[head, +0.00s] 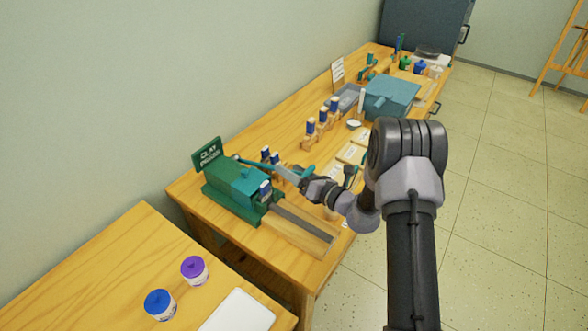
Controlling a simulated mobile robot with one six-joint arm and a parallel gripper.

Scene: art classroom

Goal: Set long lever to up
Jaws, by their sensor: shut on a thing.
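The clay press (232,193) is a green machine on the wooden table, with a "CLAY" sign (207,153) behind it. A long thin lever (252,162) with a dark round end runs above the press, from its back left toward my gripper. It lies nearly level in the picture, sloping slightly down to the right. My gripper (284,172) reaches in from the right and is shut on the lever near its right part. The fingertips are small, and my gripper hides part of the lever and where it joins the press.
A wooden board with a dark channel (302,226) extends from the press front. Wooden racks, a teal box (390,98) and cards lie farther along. A nearer table holds blue (160,304) and purple-lidded (194,269) jars.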

